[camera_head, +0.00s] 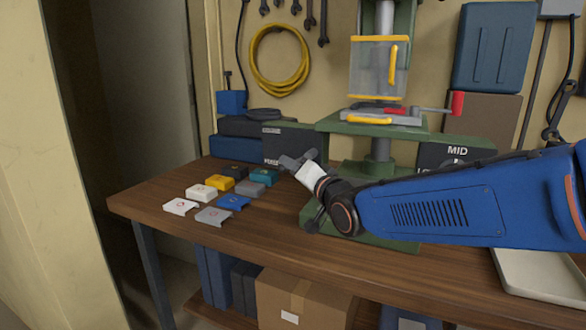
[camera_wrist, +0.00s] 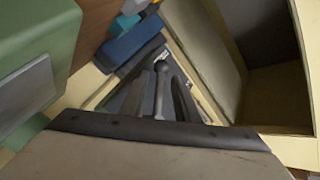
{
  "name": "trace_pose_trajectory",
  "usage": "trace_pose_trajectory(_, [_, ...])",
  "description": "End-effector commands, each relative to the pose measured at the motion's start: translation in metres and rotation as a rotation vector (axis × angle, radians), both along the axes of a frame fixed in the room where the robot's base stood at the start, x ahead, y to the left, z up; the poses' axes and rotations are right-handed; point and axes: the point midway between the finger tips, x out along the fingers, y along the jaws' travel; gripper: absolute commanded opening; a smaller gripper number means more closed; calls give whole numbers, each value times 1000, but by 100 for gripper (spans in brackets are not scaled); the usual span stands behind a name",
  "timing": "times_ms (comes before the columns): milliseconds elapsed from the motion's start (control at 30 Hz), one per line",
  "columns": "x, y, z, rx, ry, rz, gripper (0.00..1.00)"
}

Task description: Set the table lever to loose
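My gripper (camera_head: 298,160) is in front of the green drill press (camera_head: 335,123), left of its column and above the workbench. Its fingers look spread apart, and it points left. In the wrist view my gripper (camera_wrist: 158,100) shows dark fingers on both sides. A grey ball-ended rod (camera_wrist: 160,72) appears between them; I cannot tell if it is the table lever or if it touches the fingers. The press's green side fills the wrist view's left. A red-handled lever (camera_head: 457,103) sticks out right of the press table.
Several small coloured boxes (camera_head: 201,193) lie on the workbench (camera_head: 152,200) left of my gripper. A pale tray (camera_head: 540,270) is at right. The bench's front left is clear.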

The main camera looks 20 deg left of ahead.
Motion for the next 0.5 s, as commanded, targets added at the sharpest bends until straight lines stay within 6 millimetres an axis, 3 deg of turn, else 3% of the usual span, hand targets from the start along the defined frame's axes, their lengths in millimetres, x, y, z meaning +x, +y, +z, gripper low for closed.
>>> trace_pose_trajectory(233, [0,0,0,0,0,0,29])
trace_pose_trajectory(367, [0,0,0,0,0,0,0])
trace_pose_trajectory(500, [0,0,0,0,0,0,0])
